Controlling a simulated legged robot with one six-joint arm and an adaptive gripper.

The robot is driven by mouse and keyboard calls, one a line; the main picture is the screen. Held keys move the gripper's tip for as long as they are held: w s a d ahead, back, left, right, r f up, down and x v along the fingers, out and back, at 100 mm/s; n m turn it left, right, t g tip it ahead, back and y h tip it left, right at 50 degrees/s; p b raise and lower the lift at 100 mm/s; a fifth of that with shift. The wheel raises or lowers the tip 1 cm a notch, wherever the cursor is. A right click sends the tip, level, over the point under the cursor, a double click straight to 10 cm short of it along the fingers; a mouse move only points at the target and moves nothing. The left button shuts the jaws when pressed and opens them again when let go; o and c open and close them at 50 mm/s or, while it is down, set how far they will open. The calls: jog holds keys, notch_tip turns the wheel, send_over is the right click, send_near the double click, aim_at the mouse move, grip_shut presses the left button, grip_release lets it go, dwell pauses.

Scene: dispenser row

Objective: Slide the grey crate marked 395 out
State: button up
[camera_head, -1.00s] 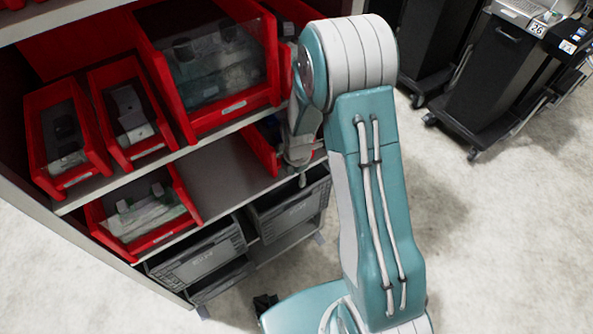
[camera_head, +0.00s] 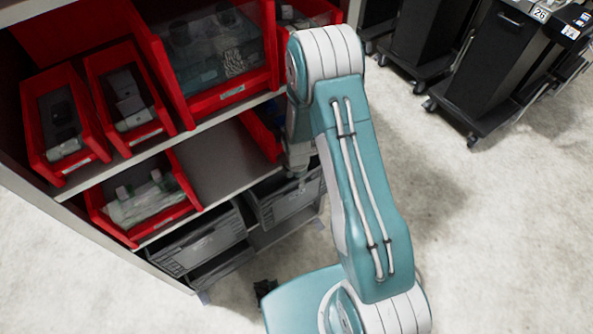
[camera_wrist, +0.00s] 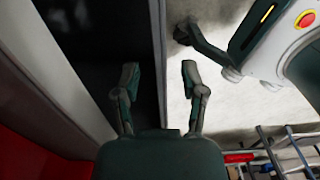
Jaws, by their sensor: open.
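Grey crates stand on the low levels of the shelf unit in the head view: one at left (camera_head: 203,243), one at right (camera_head: 288,197), and part of another low down (camera_head: 222,268). Their markings are too small to read, so I cannot tell which is 395. My gripper shows in the wrist view (camera_wrist: 160,82) with its two fingers apart and nothing between them. In the head view its end is mostly hidden behind my arm, near the right crate. I cannot tell whether it touches anything.
Red bins stand on the shelves above, including a large one (camera_head: 230,92) and a lower one (camera_head: 146,205). A bare shelf board (camera_head: 222,165) lies beside the lower bin. Black wheeled carts (camera_head: 492,70) stand at the upper right. Pale floor (camera_head: 500,230) is open at right.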

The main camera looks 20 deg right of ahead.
jog(key=shift+f, duration=0.65)
grip_shut()
jog(key=shift+s, duration=0.15)
